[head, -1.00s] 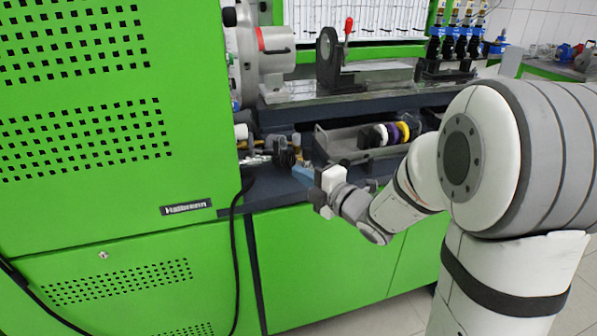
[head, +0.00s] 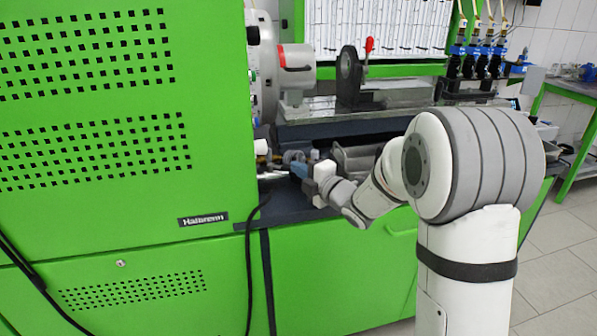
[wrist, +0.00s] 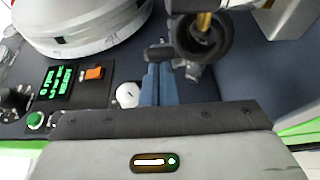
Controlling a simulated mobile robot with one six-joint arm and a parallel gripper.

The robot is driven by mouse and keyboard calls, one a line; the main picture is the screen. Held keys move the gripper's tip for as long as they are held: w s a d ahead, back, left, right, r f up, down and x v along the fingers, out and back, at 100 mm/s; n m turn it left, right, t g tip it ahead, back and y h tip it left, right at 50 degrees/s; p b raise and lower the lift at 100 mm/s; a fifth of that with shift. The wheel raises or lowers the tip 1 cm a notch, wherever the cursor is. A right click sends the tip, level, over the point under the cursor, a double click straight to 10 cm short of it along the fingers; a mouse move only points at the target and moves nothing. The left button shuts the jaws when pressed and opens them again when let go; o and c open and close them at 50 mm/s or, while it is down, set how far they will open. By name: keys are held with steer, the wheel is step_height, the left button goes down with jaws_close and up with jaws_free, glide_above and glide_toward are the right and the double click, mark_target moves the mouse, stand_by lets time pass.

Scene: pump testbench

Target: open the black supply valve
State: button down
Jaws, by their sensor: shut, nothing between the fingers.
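The black supply valve shows in the wrist view as a round black handwheel (wrist: 203,40) on a brass stem, just right of and beyond my fingertips. A small grey fitting lies beside it. My gripper (wrist: 159,68) has blue fingers that are shut together with nothing between them. The fingertips are close to the wheel; I cannot tell whether they touch it. In the head view my gripper (head: 299,168) is at the bench recess beside the green cabinet, and the valve there is small and partly hidden.
The green cabinet (head: 110,130) stands close on the left. The wrist view shows a control panel with a lit display (wrist: 57,82), an orange switch (wrist: 94,72) and a green button (wrist: 36,120). A white round knob (wrist: 128,95) is just left of my fingers. A grey machine body (wrist: 85,25) rises behind.

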steer(key=shift+a, duration=0.1)
steer(key=shift+w+d+b, duration=0.2)
steer(key=shift+d+b, duration=0.05)
steer(key=shift+b, duration=0.15)
steer(key=shift+w+d, duration=0.1)
steer(key=shift+w+d+f+b, duration=0.1)
steer(key=shift+w+b, duration=0.2)
steer(key=shift+b, duration=0.3)
steer(key=shift+w+d+b, duration=0.25)
steer(key=shift+w+b, duration=0.2)
steer(key=shift+b, duration=0.25)
steer(key=shift+w+d+b, duration=0.2)
steer(key=shift+w+b, duration=0.85)
steer(key=shift+w, duration=0.25)
